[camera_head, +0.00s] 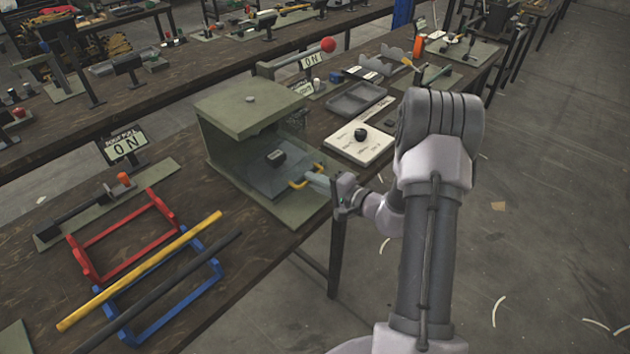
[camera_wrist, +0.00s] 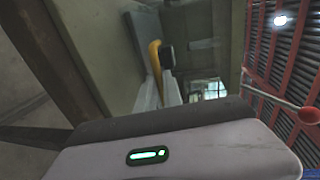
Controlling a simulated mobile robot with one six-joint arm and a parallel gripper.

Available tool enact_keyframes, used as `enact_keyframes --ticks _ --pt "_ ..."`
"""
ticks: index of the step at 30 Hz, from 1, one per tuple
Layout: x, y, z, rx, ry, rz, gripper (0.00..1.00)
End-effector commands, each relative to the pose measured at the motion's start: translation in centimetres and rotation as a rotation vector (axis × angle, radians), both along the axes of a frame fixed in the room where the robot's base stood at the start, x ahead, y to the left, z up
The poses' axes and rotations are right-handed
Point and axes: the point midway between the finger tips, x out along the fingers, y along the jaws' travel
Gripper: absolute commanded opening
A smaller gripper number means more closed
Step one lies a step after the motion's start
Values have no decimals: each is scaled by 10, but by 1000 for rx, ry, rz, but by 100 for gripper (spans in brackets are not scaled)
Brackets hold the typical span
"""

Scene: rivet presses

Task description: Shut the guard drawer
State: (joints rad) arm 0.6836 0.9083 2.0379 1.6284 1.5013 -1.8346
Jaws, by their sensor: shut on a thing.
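The grey-green press housing (camera_head: 240,103) stands on the near bench. Its guard drawer (camera_head: 262,178) is a clear, greyish panel under the housing's roof, with a small dark block (camera_head: 275,157) on or behind it. A yellow handle (camera_head: 298,184) sits at the drawer's front right. My gripper (camera_head: 314,179) reaches in from the right and is shut on the handle. The handle (camera_wrist: 155,62) also shows upright in the wrist view, beside a dark round knob. The fingertips hide part of the handle, and the exact grip is hard to see.
A white panel with a black knob (camera_head: 360,143) and a grey tray (camera_head: 356,99) lie to the right of the housing. Red (camera_head: 125,234) and blue (camera_head: 172,295) frames with bars lie at left. Open floor lies right of the bench.

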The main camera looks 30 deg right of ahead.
Motion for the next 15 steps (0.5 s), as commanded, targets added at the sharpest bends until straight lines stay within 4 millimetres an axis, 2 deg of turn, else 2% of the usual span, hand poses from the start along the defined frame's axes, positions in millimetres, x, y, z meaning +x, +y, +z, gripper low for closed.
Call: enact_keyframes --ticks 4,9,15 --pt "12 4 -2 -1 -2 0 0" --pt "50 18 -3 -4 -3 3 0" --pt "78 28 -1 -2 -2 1 0"
